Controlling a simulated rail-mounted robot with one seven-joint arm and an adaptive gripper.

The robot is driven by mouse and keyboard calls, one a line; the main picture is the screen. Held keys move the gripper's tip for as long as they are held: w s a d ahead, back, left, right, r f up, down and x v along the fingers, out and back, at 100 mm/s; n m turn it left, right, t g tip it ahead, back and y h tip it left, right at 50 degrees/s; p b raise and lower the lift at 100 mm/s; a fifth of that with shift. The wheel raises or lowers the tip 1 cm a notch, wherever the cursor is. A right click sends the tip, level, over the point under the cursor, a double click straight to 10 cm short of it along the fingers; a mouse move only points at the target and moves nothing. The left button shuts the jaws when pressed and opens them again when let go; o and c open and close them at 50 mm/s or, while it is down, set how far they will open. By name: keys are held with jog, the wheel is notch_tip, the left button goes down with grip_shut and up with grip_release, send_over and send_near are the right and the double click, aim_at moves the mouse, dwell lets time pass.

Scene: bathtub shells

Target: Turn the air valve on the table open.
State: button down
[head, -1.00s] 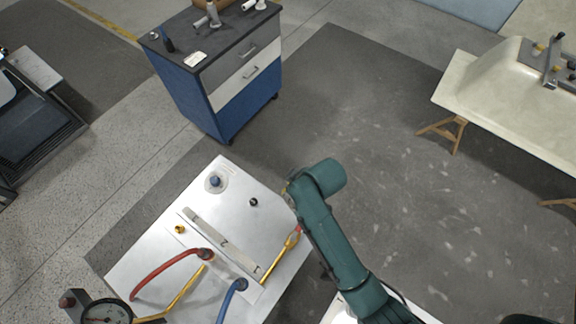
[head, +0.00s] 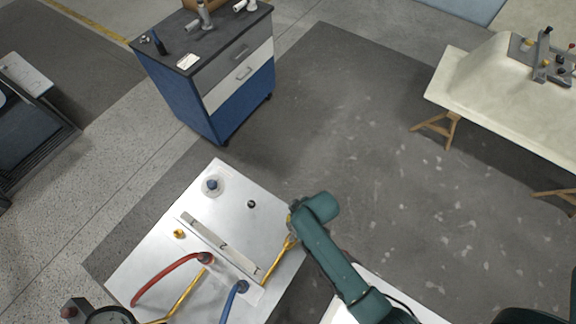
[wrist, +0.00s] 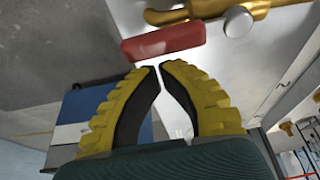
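The air valve is a brass fitting with a red lever handle. In the wrist view the red handle (wrist: 163,42) lies just beyond my fingertips, with the brass body (wrist: 205,9) behind it. In the head view the brass pipe (head: 274,263) runs along the right side of the white table (head: 150,250), and my arm hides the red handle. My gripper (wrist: 161,66) has yellow and black fingers with tips almost together and nothing between them. The tips look close to the handle; I cannot tell if they touch it.
Red (head: 165,274) and blue (head: 230,303) hoses arch over the table's front. A gauge (head: 108,316) stands at the lower left. A blue tool cabinet (head: 185,98) stands behind, and a pale tub shell (head: 480,85) rests on trestles at right. Open floor lies between.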

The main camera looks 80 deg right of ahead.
jog(key=shift+s, duration=0.1)
jog(key=shift+s+a+r+m+p, duration=0.25)
jog(key=shift+s+p, duration=0.2)
jog(key=shift+p, duration=0.25)
jog(key=shift+s+f+m, duration=0.1)
jog(key=shift+s+m, duration=0.1)
jog(key=shift+m, duration=0.05)
jog(key=shift+f, duration=0.2)
jog(key=w, duration=0.1)
jog(key=w+d, duration=0.1)
jog(key=w, duration=0.1)
jog(key=shift+w+d+r, duration=0.1)
jog(key=shift+w+d, duration=0.25)
notch_tip(320, 180, up, 3)
jog(key=shift+d+f, duration=0.1)
jog(key=v, duration=0.7)
jog(key=shift+s+a+p, duration=0.3)
jog(key=shift+p, duration=0.1)
